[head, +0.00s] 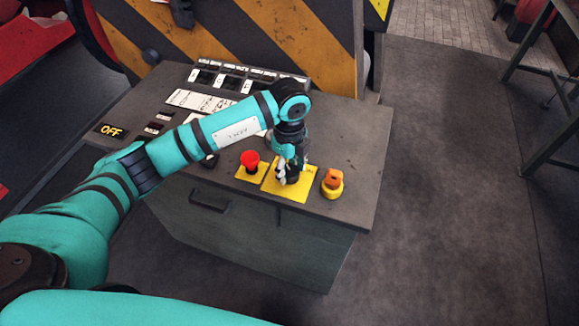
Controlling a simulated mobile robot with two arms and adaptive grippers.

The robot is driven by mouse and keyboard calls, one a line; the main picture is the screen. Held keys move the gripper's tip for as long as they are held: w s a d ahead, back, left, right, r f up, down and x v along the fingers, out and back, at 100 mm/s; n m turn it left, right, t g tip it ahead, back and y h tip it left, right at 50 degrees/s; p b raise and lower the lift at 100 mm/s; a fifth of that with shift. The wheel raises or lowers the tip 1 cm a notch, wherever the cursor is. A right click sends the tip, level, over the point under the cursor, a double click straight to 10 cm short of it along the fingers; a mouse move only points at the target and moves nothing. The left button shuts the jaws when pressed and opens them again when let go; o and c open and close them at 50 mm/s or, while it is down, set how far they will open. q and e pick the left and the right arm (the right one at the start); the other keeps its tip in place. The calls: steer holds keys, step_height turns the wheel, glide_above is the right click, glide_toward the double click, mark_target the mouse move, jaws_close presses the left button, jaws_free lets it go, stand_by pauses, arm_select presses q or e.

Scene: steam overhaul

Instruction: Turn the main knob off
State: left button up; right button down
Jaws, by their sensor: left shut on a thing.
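The main knob (293,179) is a dark knob on a yellow plate (291,193) near the front right of the control panel. My left gripper (287,174) points down over this plate and is shut on the knob. The fingers and wrist hide most of the knob, so I cannot tell which way it is turned. My right gripper is not in view.
A red mushroom button (250,160) stands just left of the knob, and an orange knob on a yellow base (332,182) just right. Striped barriers (310,40) rise behind. Floor (450,200) at right is clear.

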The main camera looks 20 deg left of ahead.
mark_target(290, 170)
arm_select(q)
steer(key=shift+n, duration=0.6)
steer(key=o, duration=1.2)
steer(key=shift+c, duration=0.2)
steer(key=shift+r, duration=0.1)
step_height(290, 170, up, 12)
